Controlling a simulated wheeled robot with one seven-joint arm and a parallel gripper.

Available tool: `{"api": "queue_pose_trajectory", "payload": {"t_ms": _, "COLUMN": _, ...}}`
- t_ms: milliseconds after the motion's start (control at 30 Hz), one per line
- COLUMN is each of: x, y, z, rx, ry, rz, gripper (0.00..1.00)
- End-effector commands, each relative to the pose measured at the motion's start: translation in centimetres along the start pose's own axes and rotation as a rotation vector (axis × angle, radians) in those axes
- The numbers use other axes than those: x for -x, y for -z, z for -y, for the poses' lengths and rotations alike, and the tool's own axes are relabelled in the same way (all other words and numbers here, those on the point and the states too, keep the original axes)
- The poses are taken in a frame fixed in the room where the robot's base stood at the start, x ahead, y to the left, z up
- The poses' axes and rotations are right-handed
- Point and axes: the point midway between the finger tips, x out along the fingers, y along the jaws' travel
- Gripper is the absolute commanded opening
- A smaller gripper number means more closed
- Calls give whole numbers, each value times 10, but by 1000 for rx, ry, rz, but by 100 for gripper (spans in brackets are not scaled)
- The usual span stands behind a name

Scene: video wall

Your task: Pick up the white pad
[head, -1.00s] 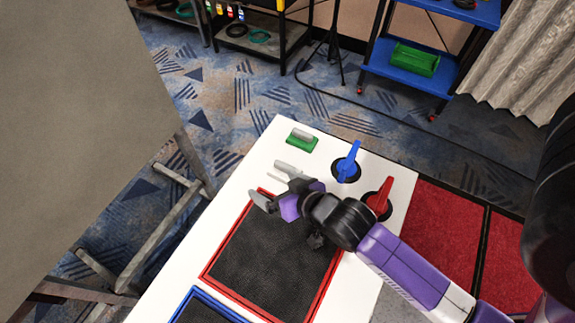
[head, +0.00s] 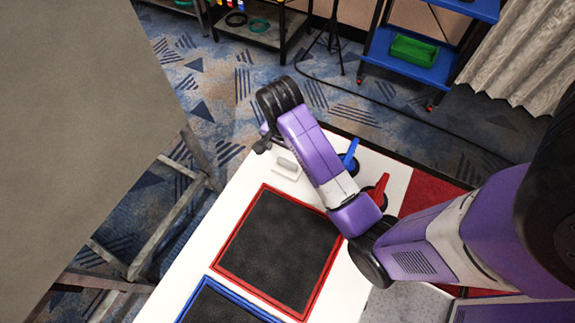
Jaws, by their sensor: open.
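The white pad (head: 287,172), a small white block with a grey handle on top, lies near the far left edge of the white table (head: 257,171). My gripper (head: 263,143) shows only in part, just above and left of the pad in the picture, pointing downward. It is open, and nothing shows in it. Its fingertips are mostly hidden by my own wrist, so its height over the table is hard to tell. The green pad is out of sight.
A blue lever (head: 350,157) and a red lever (head: 377,192) stand right of my arm. A red-framed black mat (head: 280,250) and a blue-framed one (head: 215,305) lie nearer. A large grey board (head: 85,130) stands left.

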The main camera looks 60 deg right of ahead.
Motion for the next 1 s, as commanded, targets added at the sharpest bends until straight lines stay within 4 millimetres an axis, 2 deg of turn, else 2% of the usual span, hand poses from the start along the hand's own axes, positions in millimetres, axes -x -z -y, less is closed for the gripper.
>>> {"api": "queue_pose_trajectory", "payload": {"t_ms": 267, "x": -28, "y": -1, "z": 0, "rx": 2, "ry": -3, "rz": 2, "gripper": 100}}
{"api": "queue_pose_trajectory", "payload": {"t_ms": 533, "x": -65, "y": -3, "z": 2, "rx": 3, "ry": -2, "rz": 2, "gripper": 100}}
{"api": "queue_pose_trajectory", "payload": {"t_ms": 867, "x": -72, "y": -3, "z": 3, "rx": 3, "ry": 1, "rz": 0, "gripper": 100}}
{"api": "queue_pose_trajectory", "payload": {"t_ms": 1000, "x": -72, "y": -3, "z": 3, "rx": 3, "ry": 1, "rz": 0, "gripper": 72}}
